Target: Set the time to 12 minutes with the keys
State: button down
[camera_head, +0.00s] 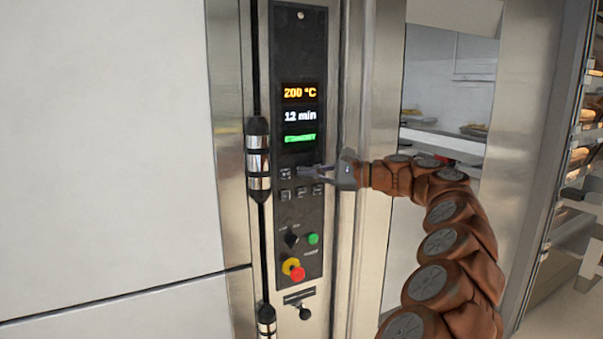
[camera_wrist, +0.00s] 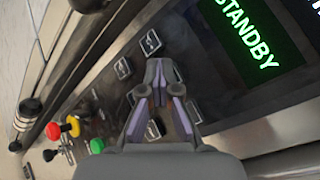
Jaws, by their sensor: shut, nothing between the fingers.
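The black control panel (camera_head: 290,70) of the oven shows an orange 200 °C readout (camera_head: 299,92), a white 12 min readout (camera_head: 300,116) and a green standby readout (camera_head: 300,138), which also shows in the wrist view (camera_wrist: 245,30). Below them sit two rows of small square keys; one key at the left (camera_head: 285,174) and a lower one (camera_head: 285,195) are clear. My gripper (camera_head: 304,173) is shut and empty, its fingertips at the upper key row. In the wrist view the shut fingers (camera_wrist: 160,85) cover part of the keys. Whether they touch a key cannot be told.
Below the keys are a black selector (camera_head: 292,239), a green button (camera_head: 313,239) and a red-and-yellow stop button (camera_head: 294,270). A vertical handle bar (camera_head: 258,155) stands just left of the panel. Shelves with bread (camera_head: 584,130) are at the far right.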

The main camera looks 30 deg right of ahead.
jog(key=shift+s, duration=0.15)
jog(key=shift+s+a, duration=0.1)
jog(key=shift+s, duration=0.55)
jog(key=s+b, duration=0.1)
jog(key=s, duration=0.4)
jog(key=shift+a+b, duration=0.2)
jog(key=shift+b, duration=0.2)
dwell(0.3)
